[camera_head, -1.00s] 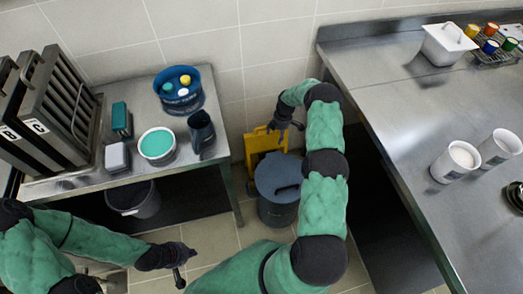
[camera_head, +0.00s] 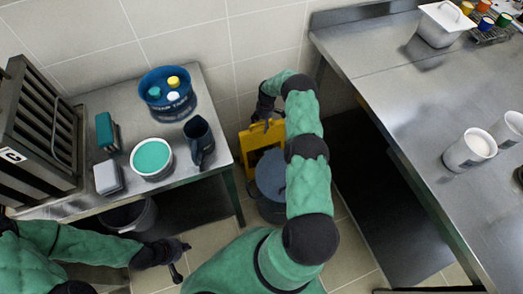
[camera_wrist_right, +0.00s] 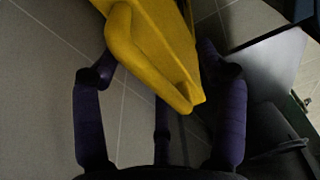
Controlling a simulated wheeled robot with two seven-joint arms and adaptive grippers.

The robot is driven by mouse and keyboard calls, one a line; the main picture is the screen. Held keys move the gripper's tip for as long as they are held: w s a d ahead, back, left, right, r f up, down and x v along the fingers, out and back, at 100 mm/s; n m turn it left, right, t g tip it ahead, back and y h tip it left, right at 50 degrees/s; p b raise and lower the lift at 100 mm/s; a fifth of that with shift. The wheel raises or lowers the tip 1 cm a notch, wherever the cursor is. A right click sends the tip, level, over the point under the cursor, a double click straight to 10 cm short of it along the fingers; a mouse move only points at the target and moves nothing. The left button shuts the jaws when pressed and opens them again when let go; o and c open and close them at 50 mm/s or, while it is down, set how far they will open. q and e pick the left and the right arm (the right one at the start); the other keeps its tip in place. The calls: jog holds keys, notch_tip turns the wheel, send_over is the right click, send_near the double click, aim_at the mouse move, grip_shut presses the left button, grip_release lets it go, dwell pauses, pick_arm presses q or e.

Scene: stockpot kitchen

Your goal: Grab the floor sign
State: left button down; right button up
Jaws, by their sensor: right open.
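The yellow floor sign (camera_head: 256,139) stands on the floor against the back wall, between the two counters. It is partly hidden by a grey-blue bin and my right arm. My right gripper (camera_head: 263,122) is at the sign's top edge. In the right wrist view the sign's yellow top (camera_wrist_right: 150,50) lies between the spread fingers of my right gripper (camera_wrist_right: 160,85), with gaps on both sides lower down. My left gripper (camera_head: 180,260) is low at the left, over the floor, its fingers apart and empty.
The lidded grey-blue bin (camera_head: 270,176) stands just in front of the sign. The left counter (camera_head: 95,215) carries a blue tub (camera_head: 170,108), a dark jug (camera_head: 199,139) and a teal-filled container (camera_head: 152,155). The right counter (camera_head: 400,110) holds white canisters (camera_head: 468,152).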

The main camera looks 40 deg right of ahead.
aim_at(261, 126)
jog(key=f+b, duration=0.2)
jog(key=f, duration=0.3)
jog(key=shift+w+b, duration=0.35)
jog(key=shift+b, duration=0.05)
grip_shut()
